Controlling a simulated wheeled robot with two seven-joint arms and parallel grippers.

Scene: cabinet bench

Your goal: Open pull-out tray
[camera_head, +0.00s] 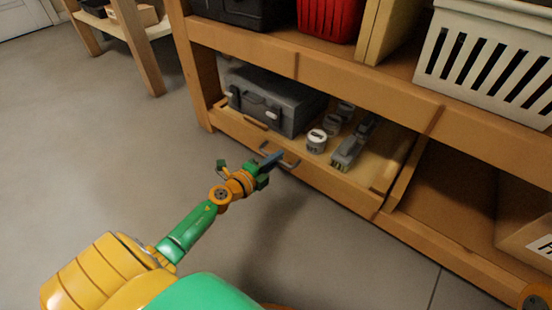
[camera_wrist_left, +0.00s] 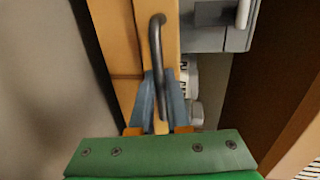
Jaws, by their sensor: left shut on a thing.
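The pull-out tray (camera_head: 330,181) is a wooden drawer in the lower level of the bench, with a low front board. A dark metal bar handle (camera_head: 291,160) is fixed to that board and also shows in the left wrist view (camera_wrist_left: 156,38). My left gripper (camera_head: 273,158) reaches the front board from the left. In the left wrist view its blue fingers (camera_wrist_left: 160,98) stand on both sides of the handle's lower part and are shut on it. My right gripper is not in view.
The tray holds a grey toolbox (camera_head: 275,101), several small cans (camera_head: 317,141) and a grey tool (camera_head: 352,146). A red crate (camera_head: 331,17) and a white slatted basket (camera_head: 487,60) stand on the shelf above. A cardboard box (camera_head: 524,230) sits at lower right. The floor (camera_head: 110,160) before the bench is clear.

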